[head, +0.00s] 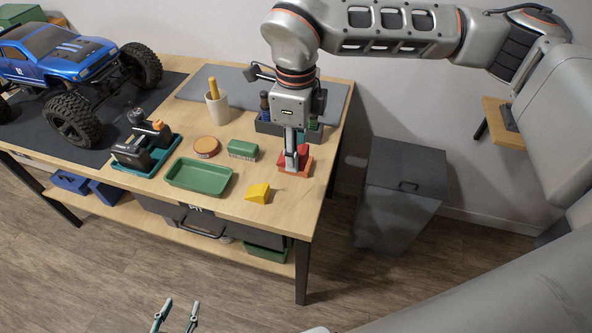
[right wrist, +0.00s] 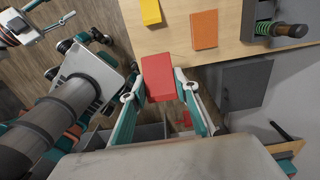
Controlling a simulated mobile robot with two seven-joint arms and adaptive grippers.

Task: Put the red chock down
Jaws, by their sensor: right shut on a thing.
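The red chock (head: 304,152) is between the fingers of my right gripper (head: 291,164), near the right end of the table. It also shows between the fingertips in the right wrist view (right wrist: 158,77). An orange pad (head: 296,170) is just below it in the head view. In the right wrist view the orange pad (right wrist: 204,30) lies on the table, apart from the chock in the picture. The gap under the chock cannot be judged well. My left gripper (head: 178,303) is open and empty, low in the head view, in front of the table.
A yellow wedge (head: 257,193), a green tray (head: 199,175), a green box (head: 242,150) and an orange round tin (head: 206,146) stand left of my right gripper. A dark organizer (head: 268,127) is behind it. A grey bin (head: 403,180) stands right of the table.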

